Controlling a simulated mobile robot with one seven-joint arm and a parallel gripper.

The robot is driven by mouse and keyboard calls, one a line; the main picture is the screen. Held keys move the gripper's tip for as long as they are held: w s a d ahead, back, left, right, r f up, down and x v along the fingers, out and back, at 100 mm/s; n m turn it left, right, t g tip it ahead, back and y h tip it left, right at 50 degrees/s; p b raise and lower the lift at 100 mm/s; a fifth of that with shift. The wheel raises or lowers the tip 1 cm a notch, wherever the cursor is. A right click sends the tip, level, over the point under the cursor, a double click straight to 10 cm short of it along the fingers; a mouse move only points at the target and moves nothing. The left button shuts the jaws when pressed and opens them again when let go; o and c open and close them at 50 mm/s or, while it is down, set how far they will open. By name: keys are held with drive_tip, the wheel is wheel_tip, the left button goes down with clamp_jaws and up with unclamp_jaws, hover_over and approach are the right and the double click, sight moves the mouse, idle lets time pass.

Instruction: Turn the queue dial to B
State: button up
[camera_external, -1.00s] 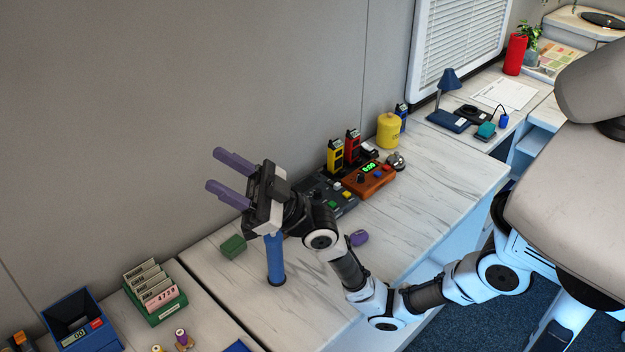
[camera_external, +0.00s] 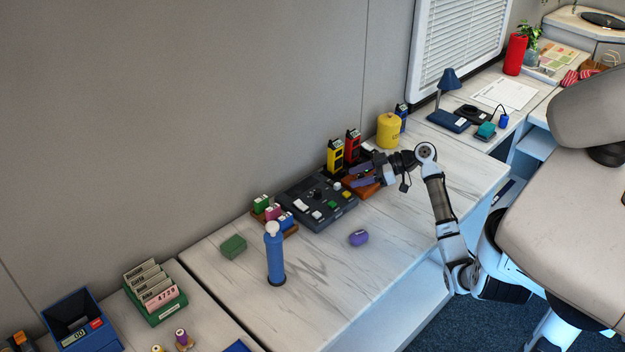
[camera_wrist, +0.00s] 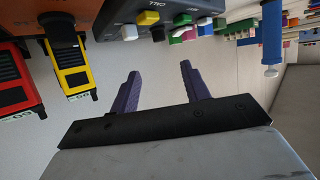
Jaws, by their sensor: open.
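A dark grey console (camera_external: 301,212) lies on the marble-look counter. A small dark round knob (camera_external: 317,194) stands among its white, green and yellow buttons. I cannot read letters or a pointer on it. In the wrist view the console (camera_wrist: 104,30) is upside down at the top, with "CALL" on its edge. My gripper (camera_external: 354,176) is open and empty, just right of the console and above the orange box (camera_external: 370,191), which it partly hides. In the wrist view my purple fingers (camera_wrist: 160,70) have only the wall between them.
Yellow (camera_external: 335,155) and red (camera_external: 353,144) handheld devices stand upright behind my gripper. A yellow canister (camera_external: 388,131) is further right. A blue cylinder with a pale top (camera_external: 275,262), a green block (camera_external: 233,247) and a purple object (camera_external: 358,238) stand forward. The counter's right front is clear.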

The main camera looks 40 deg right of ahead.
sight(322, 197)
drive_tip(key=p+x, duration=0.1)
drive_tip(key=x, duration=0.2)
drive_tip(key=p+x, duration=0.1)
drive_tip(key=x, duration=0.3)
drive_tip(key=f+p+x, duration=0.1)
drive_tip(key=p+x, duration=0.1)
drive_tip(key=x, duration=0.1)
drive_tip(key=shift+w+a+f, duration=0.1)
drive_tip(key=shift+w+a, duration=0.05)
drive_tip(key=shift+x, duration=0.75)
drive_tip(key=shift+f, duration=0.1)
drive_tip(key=shift+c, duration=0.3)
drive_tip(key=c, duration=0.9)
